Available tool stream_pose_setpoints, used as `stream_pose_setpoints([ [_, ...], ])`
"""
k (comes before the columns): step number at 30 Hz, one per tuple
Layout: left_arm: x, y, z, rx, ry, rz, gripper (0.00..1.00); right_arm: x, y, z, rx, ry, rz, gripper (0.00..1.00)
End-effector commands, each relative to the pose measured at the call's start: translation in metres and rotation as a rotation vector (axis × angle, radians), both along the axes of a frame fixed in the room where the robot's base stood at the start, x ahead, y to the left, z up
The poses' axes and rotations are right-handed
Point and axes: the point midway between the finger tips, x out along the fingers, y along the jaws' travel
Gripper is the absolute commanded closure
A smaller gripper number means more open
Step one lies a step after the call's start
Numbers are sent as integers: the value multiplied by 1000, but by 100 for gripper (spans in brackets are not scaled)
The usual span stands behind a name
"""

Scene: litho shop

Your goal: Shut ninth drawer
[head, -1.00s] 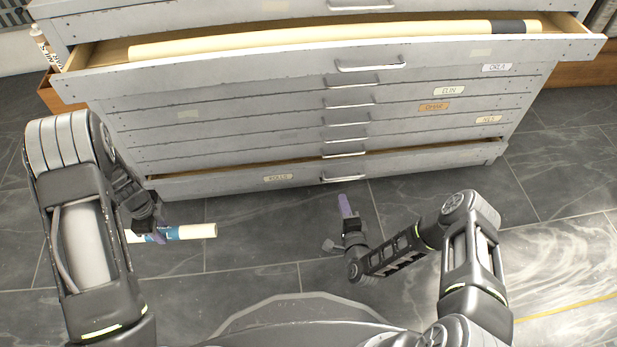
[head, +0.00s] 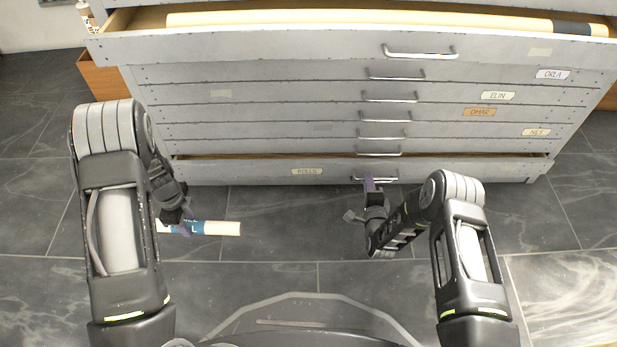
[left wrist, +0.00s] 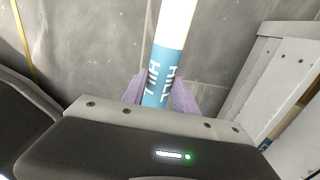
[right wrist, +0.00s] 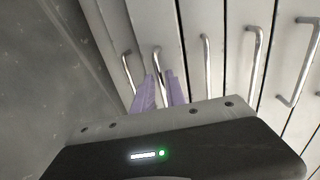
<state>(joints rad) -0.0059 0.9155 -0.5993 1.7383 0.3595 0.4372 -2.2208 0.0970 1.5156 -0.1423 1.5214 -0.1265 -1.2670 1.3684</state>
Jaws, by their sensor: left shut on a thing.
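The grey flat-file cabinet fills the back of the head view. Its bottom drawer (head: 255,172), labelled ROLLS, stands out a little, with a dark gap above its front. No drawer number is readable. My right gripper (head: 370,182) is at this drawer's handle (head: 390,179); contact is unclear. In the right wrist view its purple fingers (right wrist: 160,88) are close together near the low handles, and I cannot tell if they are shut. My left gripper (head: 176,222) is shut on a cream roll with a blue label (head: 222,228), also seen in the left wrist view (left wrist: 160,75).
A higher drawer (head: 290,45) is pulled out, with a long cream roll (head: 350,20) in it. The drawers between look shut, some with name labels. A brown box (head: 97,75) stands beside the cabinet at left. The tiled floor (head: 290,225) before it is clear.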

Motion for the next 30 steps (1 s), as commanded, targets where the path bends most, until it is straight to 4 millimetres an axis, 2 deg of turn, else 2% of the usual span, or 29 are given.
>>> stream_pose_setpoints([
  [5, 0, 0, -9, 0, 0, 0, 100, 16, 1, -4, 0, -1, 0, 84],
  [14, 0, 0, -8, 0, 0, 0, 100, 18, 1, -4, 0, 1, 0, 84],
  [21, 0, 0, -8, 0, 0, 0, 100, 18, 2, -4, 0, 1, 0, 100],
  [30, 0, 0, -8, 0, 0, 0, 100, 18, 2, -4, 0, 2, 1, 100],
])
